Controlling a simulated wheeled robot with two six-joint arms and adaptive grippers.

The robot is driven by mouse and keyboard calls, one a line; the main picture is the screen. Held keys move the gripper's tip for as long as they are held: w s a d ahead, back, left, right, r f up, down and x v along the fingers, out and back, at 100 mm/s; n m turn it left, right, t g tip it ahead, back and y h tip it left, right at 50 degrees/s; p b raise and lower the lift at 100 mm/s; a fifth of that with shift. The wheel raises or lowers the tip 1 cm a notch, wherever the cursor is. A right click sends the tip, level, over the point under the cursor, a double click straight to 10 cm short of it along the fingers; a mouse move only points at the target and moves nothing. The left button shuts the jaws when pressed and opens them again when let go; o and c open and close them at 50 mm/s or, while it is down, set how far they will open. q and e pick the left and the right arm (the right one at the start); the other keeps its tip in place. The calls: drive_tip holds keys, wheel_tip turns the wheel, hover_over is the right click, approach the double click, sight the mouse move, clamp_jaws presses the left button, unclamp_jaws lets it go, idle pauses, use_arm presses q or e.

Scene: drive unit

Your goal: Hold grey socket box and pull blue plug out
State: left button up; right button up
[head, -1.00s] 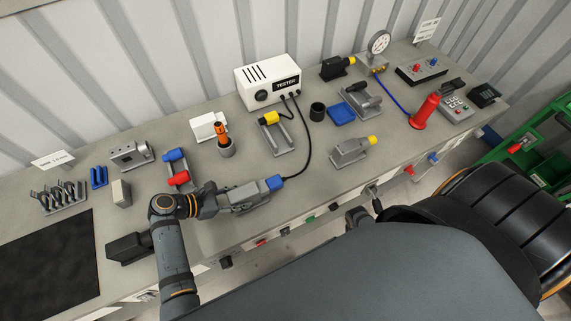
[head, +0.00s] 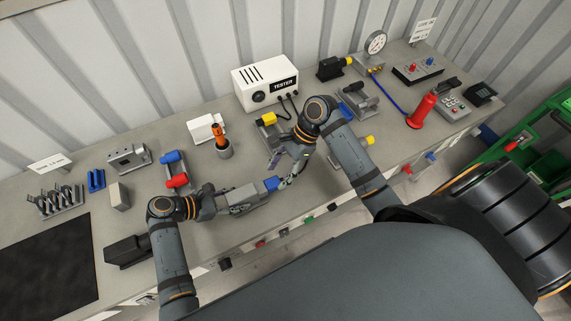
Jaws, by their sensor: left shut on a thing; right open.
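The grey socket box (head: 248,196) lies near the front edge of the bench. My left gripper (head: 221,203) is shut on its left end. The blue plug (head: 271,184) sits at the right end of the box, with no visible gap between them. My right gripper (head: 281,172) is open, with its fingers beside the plug at the upper right. I cannot tell whether a finger touches the plug. Most of the plug's black cable is hidden behind my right gripper and arm.
The white tester (head: 265,82) stands behind, with black leads at its front. A yellow plug (head: 268,118) on a grey stand is just behind my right gripper.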

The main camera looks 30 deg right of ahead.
sight(276, 181)
drive_tip(key=shift+t+h, duration=0.3)
drive_tip(key=shift+h, duration=0.4)
drive_tip(key=f, duration=0.3)
drive_tip(key=w+f, duration=0.1)
drive_tip(key=f, duration=0.2)
drive_tip(key=a+f, duration=0.1)
drive_tip(key=f, duration=0.2)
drive_tip(key=shift+w+a+f, duration=0.1)
drive_tip(key=shift+w, duration=0.15)
clamp_jaws()
